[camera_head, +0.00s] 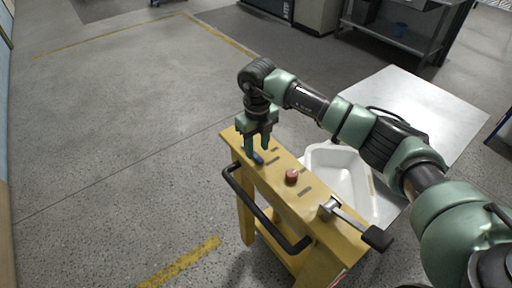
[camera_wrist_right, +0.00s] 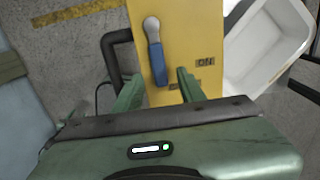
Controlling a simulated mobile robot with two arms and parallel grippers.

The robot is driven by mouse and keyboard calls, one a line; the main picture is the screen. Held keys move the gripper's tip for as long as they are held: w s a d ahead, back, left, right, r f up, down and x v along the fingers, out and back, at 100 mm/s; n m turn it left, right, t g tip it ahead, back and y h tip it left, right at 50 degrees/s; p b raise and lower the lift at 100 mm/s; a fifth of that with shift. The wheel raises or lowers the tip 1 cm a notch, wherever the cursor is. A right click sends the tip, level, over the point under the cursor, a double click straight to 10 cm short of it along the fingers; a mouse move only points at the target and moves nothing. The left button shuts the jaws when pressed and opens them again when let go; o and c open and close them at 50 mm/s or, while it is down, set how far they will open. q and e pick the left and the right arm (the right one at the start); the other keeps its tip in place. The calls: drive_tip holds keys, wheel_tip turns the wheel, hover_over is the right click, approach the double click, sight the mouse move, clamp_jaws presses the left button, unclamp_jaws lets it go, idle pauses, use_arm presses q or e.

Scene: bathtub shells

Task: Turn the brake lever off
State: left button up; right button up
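A small lever with a blue grip (camera_head: 254,158) sits on top of a yellow stand (camera_head: 272,176), at its far left end. In the right wrist view the lever (camera_wrist_right: 157,62) has a grey rounded pivot end at the top, and its blue grip points down toward my gripper. An "ON" label (camera_wrist_right: 206,62) is printed to its right. My right gripper (camera_head: 257,149) is right over the lever, pointing down. Its fingers (camera_wrist_right: 158,84) are open, one on each side of the blue grip, with gaps visible. Part of a second label is hidden by a finger. My left gripper is not in view.
A red button (camera_head: 291,176) and a larger lever with a black grip (camera_head: 376,238) are on the same stand. A black handle bar (camera_head: 262,215) runs along its front. A white tub (camera_head: 345,172) stands behind it. The floor at left is clear.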

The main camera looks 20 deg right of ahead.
drive_tip(key=shift+w+a+f, duration=0.1)
drive_tip(key=shift+w+f, duration=0.1)
drive_tip(key=shift+f, duration=1.15)
clamp_jaws()
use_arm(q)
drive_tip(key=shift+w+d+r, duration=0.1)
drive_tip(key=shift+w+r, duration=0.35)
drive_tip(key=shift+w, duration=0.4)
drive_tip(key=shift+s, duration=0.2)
